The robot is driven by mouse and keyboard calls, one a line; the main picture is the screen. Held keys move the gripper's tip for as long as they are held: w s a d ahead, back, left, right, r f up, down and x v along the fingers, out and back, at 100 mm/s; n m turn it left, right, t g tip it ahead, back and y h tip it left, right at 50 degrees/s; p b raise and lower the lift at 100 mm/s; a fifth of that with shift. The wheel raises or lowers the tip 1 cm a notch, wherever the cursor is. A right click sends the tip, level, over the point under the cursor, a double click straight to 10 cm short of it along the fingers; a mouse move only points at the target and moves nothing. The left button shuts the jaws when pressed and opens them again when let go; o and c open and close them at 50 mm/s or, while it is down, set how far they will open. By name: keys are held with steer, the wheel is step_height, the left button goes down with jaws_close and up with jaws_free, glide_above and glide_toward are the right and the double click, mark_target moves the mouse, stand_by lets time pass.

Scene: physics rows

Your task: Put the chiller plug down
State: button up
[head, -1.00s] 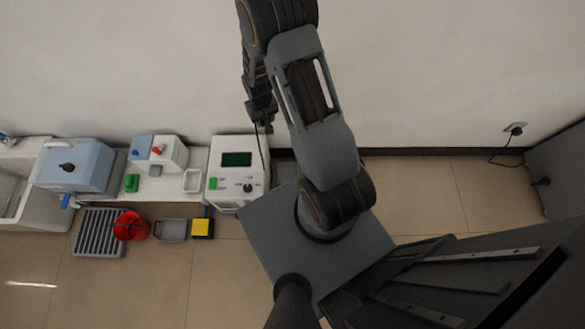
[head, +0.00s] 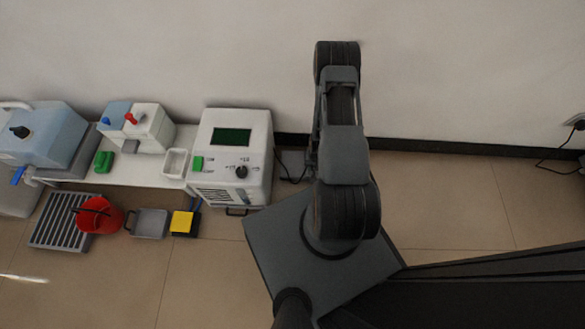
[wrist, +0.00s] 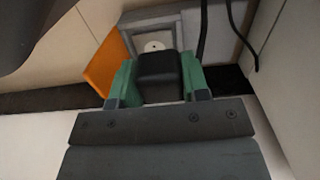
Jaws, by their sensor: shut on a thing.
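My gripper (wrist: 157,88) shows in the wrist view, with its two green fingers shut on the sides of a black plug (wrist: 158,68). The plug is in front of a grey box (wrist: 216,40) with a pale round socket face (wrist: 157,44). I cannot tell whether plug and box touch. In the head view my arm hides the gripper and the plug. The chiller (head: 258,135), a white box with a green display and a dark knob, stands left of my arm. A black cable (head: 291,180) lies beside it.
An orange panel (wrist: 104,68) stands beside the grey box, and black cables (wrist: 203,35) hang at its right. In the head view a red bucket (head: 100,217), a floor grate (head: 55,225) and a yellow pedal (head: 183,222) are on the floor at left. Floor right of my base is clear.

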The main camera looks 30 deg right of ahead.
steer(key=b, duration=0.8)
glide_above(293, 164)
steer(key=f, duration=1)
steer(key=shift+s+f, duration=0.2)
steer(key=shift+w+f, duration=0.15)
steer(key=shift+f, duration=0.1)
steer(key=f, duration=0.1)
steer(key=f+b, duration=0.1)
steer(key=f, duration=0.1)
steer(key=shift+w+a+f+b, duration=0.1)
steer(key=shift+w+b, duration=0.1)
steer(key=shift+b, duration=0.1)
steer(key=shift+f, duration=0.15)
steer(key=shift+f, duration=0.4)
steer(key=o, duration=1.2)
